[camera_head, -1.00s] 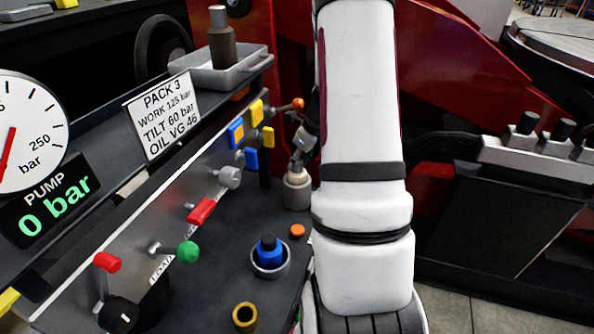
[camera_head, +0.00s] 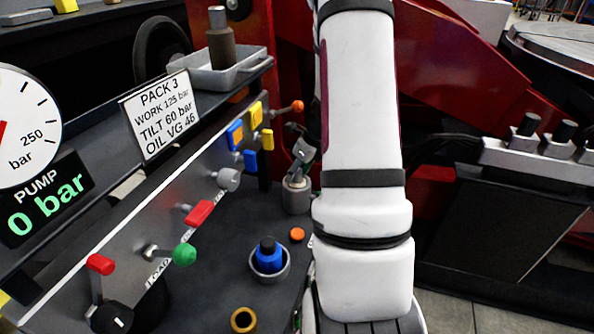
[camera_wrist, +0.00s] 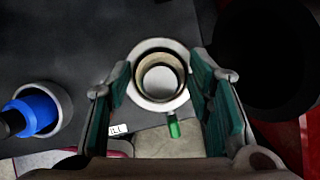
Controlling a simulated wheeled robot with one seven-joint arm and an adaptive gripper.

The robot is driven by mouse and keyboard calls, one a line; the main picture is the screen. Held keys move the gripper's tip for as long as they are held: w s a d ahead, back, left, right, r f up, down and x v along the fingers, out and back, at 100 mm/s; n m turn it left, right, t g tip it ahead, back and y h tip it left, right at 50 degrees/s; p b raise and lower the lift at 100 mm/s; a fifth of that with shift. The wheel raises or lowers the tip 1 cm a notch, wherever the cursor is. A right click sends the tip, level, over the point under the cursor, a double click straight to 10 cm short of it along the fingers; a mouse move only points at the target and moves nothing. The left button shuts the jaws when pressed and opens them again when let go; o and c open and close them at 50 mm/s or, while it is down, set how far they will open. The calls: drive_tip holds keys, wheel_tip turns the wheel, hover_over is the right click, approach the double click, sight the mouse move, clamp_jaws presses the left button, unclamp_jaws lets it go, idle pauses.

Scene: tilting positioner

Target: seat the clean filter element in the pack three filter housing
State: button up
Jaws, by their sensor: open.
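The filter housing (camera_head: 296,199) is a grey upright cup on the dark bench top, left of my arm. In the wrist view it is a pale round rim (camera_wrist: 135,92) seen from above. A cream ring, which looks like the filter element (camera_wrist: 144,72), sits inside that rim, around a paler grey round centre. How deep it sits I cannot tell. My gripper (camera_wrist: 163,88) is open, with its green-padded fingers left and right of the housing in the wrist view. In the head view my gripper (camera_head: 301,158) is just above the housing, partly hidden by my arm.
A blue-topped part stands in a grey cup (camera_head: 284,273), with a brass ring (camera_head: 243,320) nearer and an orange cap (camera_head: 297,234) beyond. A panel with levers and valves (camera_head: 200,212) runs along the left. The pump display (camera_head: 50,198) reads 0 bar.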

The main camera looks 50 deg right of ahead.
drive_tip(key=p+v, duration=0.5)
drive_tip(key=v, duration=0.7)
drive_tip(key=s+a+r+n+y, duration=0.1)
drive_tip(key=a+r+n, duration=0.45)
drive_tip(key=a, duration=0.35)
drive_tip(key=a+r+n+g+y, duration=0.1)
drive_tip(key=a+r+n, duration=0.4)
drive_tip(key=a, duration=0.4)
drive_tip(key=s+a+r+n+y, duration=0.1)
drive_tip(key=a+r+n, duration=0.2)
drive_tip(key=a+n, duration=0.5)
drive_tip(key=s+a+r+n+g+h, duration=0.1)
drive_tip(key=s+a+n, duration=0.4)
drive_tip(key=s+n, duration=0.3)
drive_tip(key=s+a+r+n+g+h, duration=0.1)
drive_tip(key=s+a+n+g+h, duration=0.1)
drive_tip(key=s+a+n, duration=0.3)
drive_tip(key=s+n, duration=0.3)
drive_tip(key=s, duration=0.4)
drive_tip(key=shift+r+n, duration=0.25)
drive_tip(key=shift+n, duration=0.1)
drive_tip(key=shift+a, duration=0.1)
wheel_tip(320, 180, up, 27)
drive_tip(key=t+p, duration=0.3)
drive_tip(key=p, duration=2.1)
drive_tip(key=shift+f+t+p, duration=0.15)
drive_tip(key=shift+t+p, duration=0.15)
drive_tip(key=shift+p, duration=0.1)
